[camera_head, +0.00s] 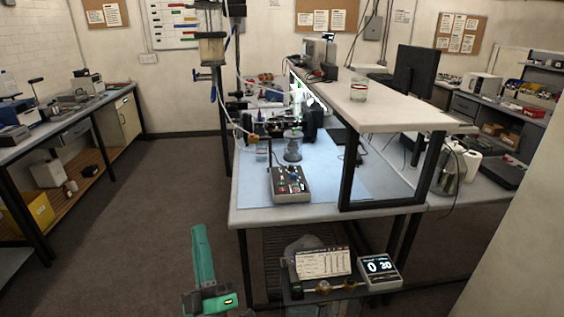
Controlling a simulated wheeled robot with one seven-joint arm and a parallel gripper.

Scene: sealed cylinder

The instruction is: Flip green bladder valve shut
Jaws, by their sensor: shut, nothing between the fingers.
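A rig (276,124) with black parts, tubes and small fittings stands on the blue mat of the central bench. A teal part of my own arm shows at the bottom, left of the bench and apart from the rig. I make out no gripper fingers in this view.
A control box (290,185) with knobs sits on the blue mat (330,190) in front of the rig. A raised shelf (385,112) bears a glass jar (358,91). A low panel with a digital display (379,267) stands at the bench front. The floor (160,190) at left is clear.

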